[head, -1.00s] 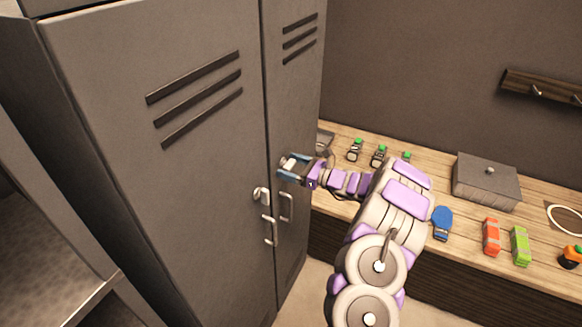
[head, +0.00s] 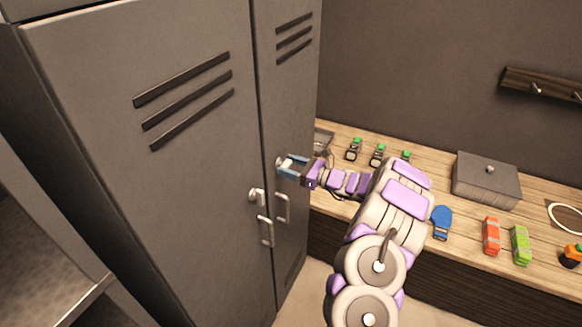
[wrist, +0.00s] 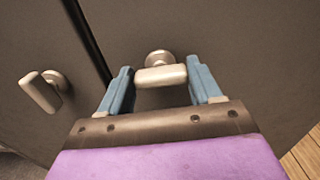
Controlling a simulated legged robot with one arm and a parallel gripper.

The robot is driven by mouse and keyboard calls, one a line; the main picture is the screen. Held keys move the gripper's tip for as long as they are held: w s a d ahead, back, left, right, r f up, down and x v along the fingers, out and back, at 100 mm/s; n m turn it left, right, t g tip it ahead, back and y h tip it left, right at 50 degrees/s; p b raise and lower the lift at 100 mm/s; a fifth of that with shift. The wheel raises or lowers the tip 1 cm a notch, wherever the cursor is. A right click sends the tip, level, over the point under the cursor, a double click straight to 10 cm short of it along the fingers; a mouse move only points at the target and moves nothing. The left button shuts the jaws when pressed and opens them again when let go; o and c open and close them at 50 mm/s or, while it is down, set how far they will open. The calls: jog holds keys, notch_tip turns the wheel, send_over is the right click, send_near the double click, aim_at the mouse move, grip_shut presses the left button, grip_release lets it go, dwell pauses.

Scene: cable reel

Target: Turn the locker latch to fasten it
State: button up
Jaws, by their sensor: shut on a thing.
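A grey two-door locker (head: 190,190) stands at the left in the head view. A pale metal latch with a short crossbar (wrist: 160,76) sits on the right door, its bar roughly level in the wrist view. My gripper (head: 285,165) has its blue fingers on either side of this bar and is shut on it; the fingers also show in the wrist view (wrist: 160,84). A second, similar latch (head: 256,195) is on the left door, lower down; in the wrist view it is tilted at the left (wrist: 42,91). The gripper partly hides the held latch in the head view.
Two bar handles, left (head: 266,231) and right (head: 283,207), are below the held latch. A wooden bench (head: 400,245) behind the arm bears a grey box (head: 486,182), a blue item (head: 441,221), red and green packs and small green-topped items. A hook rail (head: 540,86) is on the wall.

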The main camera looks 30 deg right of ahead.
jog(key=shift+f, duration=0.15)
jog(key=n+b, duration=0.6)
jog(key=b, duration=0.1)
jog(key=n+b, duration=0.5)
jog(key=b, duration=0.2)
jog(key=n+b, duration=0.6)
jog(key=b, duration=0.1)
jog(key=shift+s+a+f+n+b, duration=0.1)
jog(key=shift+s+f+n+b, duration=0.05)
jog(key=shift+f+n+b, duration=0.2)
jog(key=o, duration=1.1)
jog(key=shift+r, duration=0.1)
jog(key=shift+c, duration=0.2)
jog(key=shift+r, duration=0.1)
